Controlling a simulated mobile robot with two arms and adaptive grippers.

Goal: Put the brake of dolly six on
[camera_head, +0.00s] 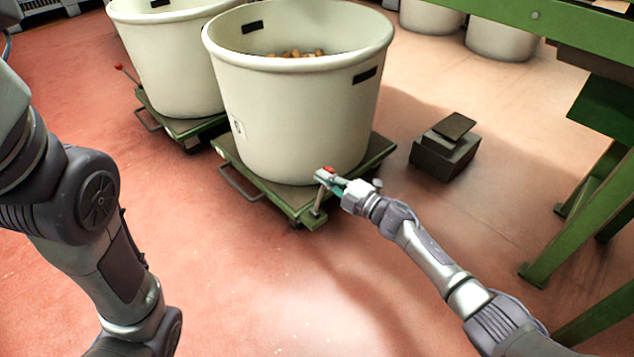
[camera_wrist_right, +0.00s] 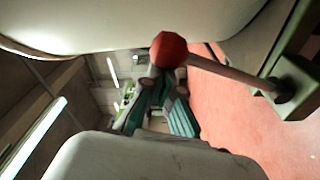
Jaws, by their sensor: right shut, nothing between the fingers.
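The near green dolly (camera_head: 290,205) carries a big cream tub (camera_head: 295,100); I cannot read a number on it. Its brake lever has a red ball knob (camera_head: 328,170) at the front corner. In the right wrist view the red knob (camera_wrist_right: 168,49) sits on a pale rod (camera_wrist_right: 232,76) that runs to a pivot block (camera_wrist_right: 297,88). My right gripper (camera_head: 336,183) is at the lever, its teal fingers (camera_wrist_right: 165,85) shut and empty right by the knob. I cannot tell whether they touch it. My left arm shows at the left, but its gripper is out of view.
A second dolly (camera_head: 150,105) with a tub (camera_head: 175,60) stands behind left, with its own red-knobbed lever (camera_head: 119,67). A dark pedal box (camera_head: 444,152) is on the floor to the right. A green frame (camera_head: 575,200) stands at far right. The front floor is clear.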

